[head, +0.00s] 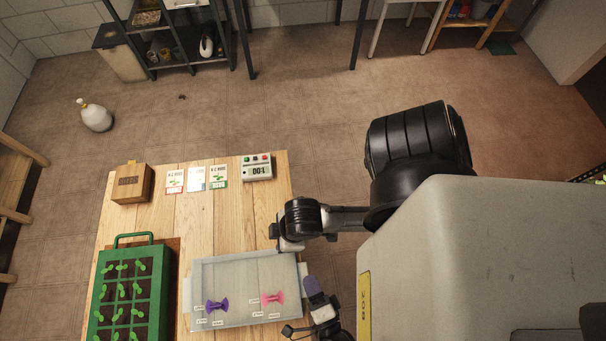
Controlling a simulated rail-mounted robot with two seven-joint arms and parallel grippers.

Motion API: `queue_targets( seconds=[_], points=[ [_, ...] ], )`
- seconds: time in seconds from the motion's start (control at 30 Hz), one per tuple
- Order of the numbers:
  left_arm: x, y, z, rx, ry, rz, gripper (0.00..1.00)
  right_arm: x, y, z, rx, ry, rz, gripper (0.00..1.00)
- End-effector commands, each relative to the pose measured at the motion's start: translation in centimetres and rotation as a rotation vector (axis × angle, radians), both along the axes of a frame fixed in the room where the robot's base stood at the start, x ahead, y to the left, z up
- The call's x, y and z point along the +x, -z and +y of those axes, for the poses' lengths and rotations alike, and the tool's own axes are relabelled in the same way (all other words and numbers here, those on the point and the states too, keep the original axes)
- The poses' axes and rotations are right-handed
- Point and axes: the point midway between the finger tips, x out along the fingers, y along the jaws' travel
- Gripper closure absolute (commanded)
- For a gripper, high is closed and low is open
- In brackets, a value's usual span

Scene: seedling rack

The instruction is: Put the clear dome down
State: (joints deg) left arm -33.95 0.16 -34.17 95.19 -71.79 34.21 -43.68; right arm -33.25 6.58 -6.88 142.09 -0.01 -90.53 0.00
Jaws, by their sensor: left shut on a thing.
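The clear dome (236,276), a see-through box shape with pale edges, is over the front right of the wooden table. A purple piece (217,306) and a pink piece (272,298) show within its outline; I cannot tell whether they are on it or under it. My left gripper (287,245) is at the dome's far right corner, shut on the dome; its fingertips are mostly hidden by the wrist. I cannot tell whether the dome touches the table. My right gripper (302,309) is by the dome's near right corner, its fingers spread, apparently empty.
A green seedling tray (169,290) with several sprouts stands left of the dome. Behind are a wooden box (132,183), seed packets (197,178) and a timer (257,167). The table's middle (205,228) is clear.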

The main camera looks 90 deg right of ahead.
Motion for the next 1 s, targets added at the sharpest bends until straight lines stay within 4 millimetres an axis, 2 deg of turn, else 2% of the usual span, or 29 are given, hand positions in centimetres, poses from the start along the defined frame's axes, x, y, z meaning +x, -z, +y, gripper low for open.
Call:
queue_targets(
  seconds=[0.03,0.43,0.47,0.7,1.0],
  points=[
    [0.02,0.50,-0.05,-0.002,0.000,-0.003,1.00,-0.02,0.64,0.00,0.000,0.000,0.001,0.61],
    [0.03,0.66,-0.04,-0.002,0.001,-0.002,1.00,-0.02,0.70,-0.23,-0.008,-0.005,0.000,0.61],
    [-0.01,0.59,-0.02,-0.001,0.000,0.000,0.88,-0.02,0.58,-0.25,-0.008,-0.006,0.000,0.61],
    [-0.01,0.56,-0.03,-0.001,0.000,0.000,0.65,-0.02,0.56,-0.26,-0.009,-0.006,0.000,0.61],
    [-0.01,0.15,-0.03,-0.002,0.000,0.000,0.65,-0.02,0.21,-0.17,-0.006,-0.004,0.000,0.61]
  ],
)
